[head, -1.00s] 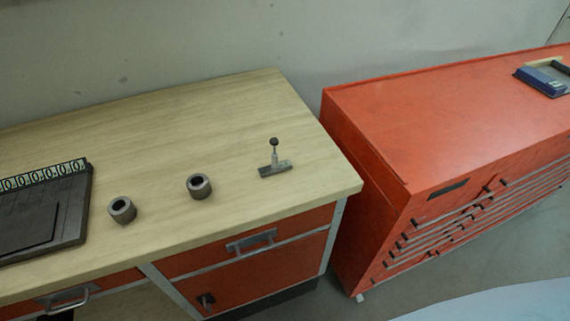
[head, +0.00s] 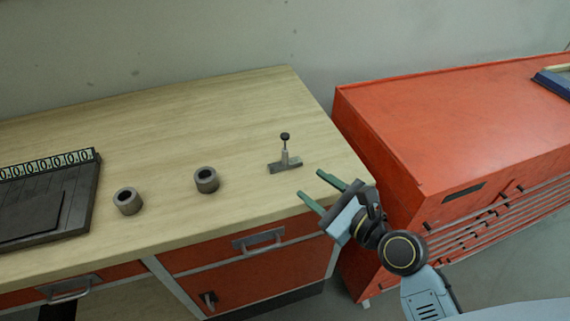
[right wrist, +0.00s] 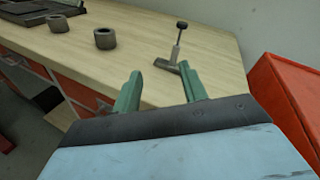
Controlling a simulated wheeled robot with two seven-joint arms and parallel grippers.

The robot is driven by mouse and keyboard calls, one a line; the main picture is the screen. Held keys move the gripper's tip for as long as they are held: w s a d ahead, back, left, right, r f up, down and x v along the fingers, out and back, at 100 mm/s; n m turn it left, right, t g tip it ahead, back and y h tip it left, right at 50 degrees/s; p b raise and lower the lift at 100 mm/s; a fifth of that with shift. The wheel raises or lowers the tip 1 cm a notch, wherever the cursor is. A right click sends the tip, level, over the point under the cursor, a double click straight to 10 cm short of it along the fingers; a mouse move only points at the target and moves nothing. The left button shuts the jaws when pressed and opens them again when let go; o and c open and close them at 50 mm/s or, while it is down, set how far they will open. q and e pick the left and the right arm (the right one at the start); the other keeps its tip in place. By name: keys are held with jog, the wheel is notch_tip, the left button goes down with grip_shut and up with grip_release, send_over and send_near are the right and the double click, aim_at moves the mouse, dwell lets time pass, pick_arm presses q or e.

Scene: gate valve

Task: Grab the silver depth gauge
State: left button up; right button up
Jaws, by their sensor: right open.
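The silver depth gauge (head: 285,163) stands upright near the right end of the wooden bench top, with a flat bar base and a dark round knob on top. It also shows in the right wrist view (right wrist: 176,50), just beyond the right fingertip, which overlaps part of its base. My right gripper (head: 311,187) is open and empty, with its green fingers at the bench's front right edge, to the right of and nearer than the gauge. In the right wrist view its fingers (right wrist: 158,82) are spread apart. My left gripper is not in view.
Two grey metal rings (head: 206,180) (head: 128,201) stand on the bench left of the gauge. A dark case with a row of numbered labels (head: 45,200) lies at the far left. A red tool cabinet (head: 450,120) stands to the right. The bench behind the gauge is clear.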

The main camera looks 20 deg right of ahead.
jog(key=w+d+r+m+t+h, duration=0.1)
jog(key=w+d+r+m+t, duration=0.1)
jog(key=m, duration=0.3)
send_near(285, 135)
jog(key=x, duration=0.2)
jog(key=f+x, duration=0.1)
jog(key=x, duration=0.1)
jog(key=shift+w+d, duration=0.2)
jog(key=shift+a+x, duration=0.2)
jog(key=shift+x, duration=2.6)
grip_shut()
jog(key=shift+r, duration=0.1)
